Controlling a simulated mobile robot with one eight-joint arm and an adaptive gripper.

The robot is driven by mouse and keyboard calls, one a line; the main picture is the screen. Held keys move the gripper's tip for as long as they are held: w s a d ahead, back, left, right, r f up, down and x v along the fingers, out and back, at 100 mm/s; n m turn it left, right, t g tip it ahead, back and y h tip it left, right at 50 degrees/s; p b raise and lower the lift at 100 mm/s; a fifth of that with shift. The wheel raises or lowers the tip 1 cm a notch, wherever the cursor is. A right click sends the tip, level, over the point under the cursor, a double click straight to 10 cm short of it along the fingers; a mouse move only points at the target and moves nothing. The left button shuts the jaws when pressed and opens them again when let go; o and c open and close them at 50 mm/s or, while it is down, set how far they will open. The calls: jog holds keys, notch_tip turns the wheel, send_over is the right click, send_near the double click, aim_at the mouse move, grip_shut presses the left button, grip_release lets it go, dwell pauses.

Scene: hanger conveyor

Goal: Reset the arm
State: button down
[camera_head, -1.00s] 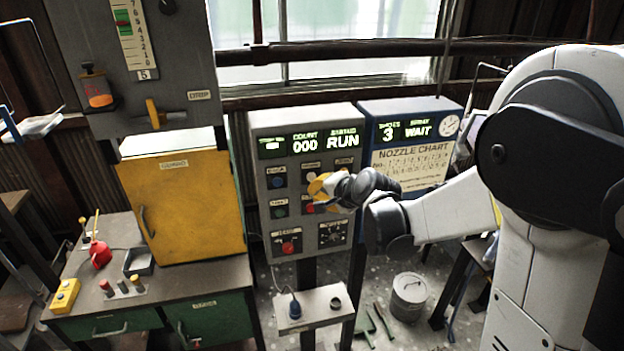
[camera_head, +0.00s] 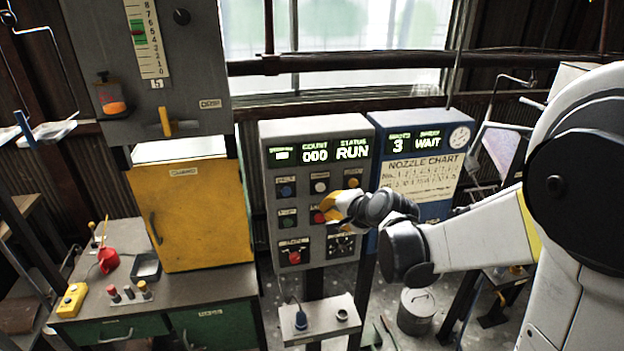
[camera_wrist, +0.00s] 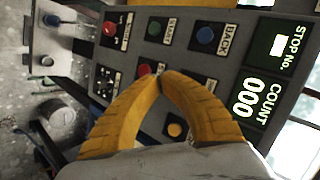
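My gripper (camera_head: 328,207) has yellow fingers and is in front of the grey control panel (camera_head: 262,225), near its red button (camera_head: 318,217). In the wrist view the two fingertips (camera_wrist: 162,78) meet in a closed arch, with nothing seen between the tips. The red button (camera_wrist: 144,69) shows just beyond the tips; I cannot tell whether they touch it. A yellow button (camera_wrist: 174,130) shows through the gap inside the arch. The panel's display reads COUNT 000 and STATUS RUN.
A blue panel (camera_head: 436,213) with a nozzle chart reads WAIT at right. A yellow cabinet (camera_head: 190,215) stands on the workbench (camera_head: 215,285) at left. A grey box (camera_head: 318,322) with a blue plug is below the panel. A bucket (camera_head: 416,310) stands on the floor.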

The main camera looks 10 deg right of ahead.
jog(key=s+f+n+g+h+b, duration=0.1)
jog(key=s+f+n+b, duration=0.2)
jog(key=s+f+b, duration=0.3)
jog(key=s+f+n+g+h+b, duration=0.1)
jog(key=s+f+n+b, duration=0.3)
jog(key=s, duration=0.8)
jog(key=s+f+n+g+h+b, duration=0.1)
jog(key=s+f+n+b, duration=0.3)
jog(key=s+f+b, duration=0.4)
jog(key=s+b, duration=0.1)
jog(key=b, duration=0.2)
jog(key=shift+s+f+g+b, duration=0.3)
jog(key=shift+s+f+g, duration=0.05)
jog(key=shift+g, duration=0.05)
dwell(4.7)
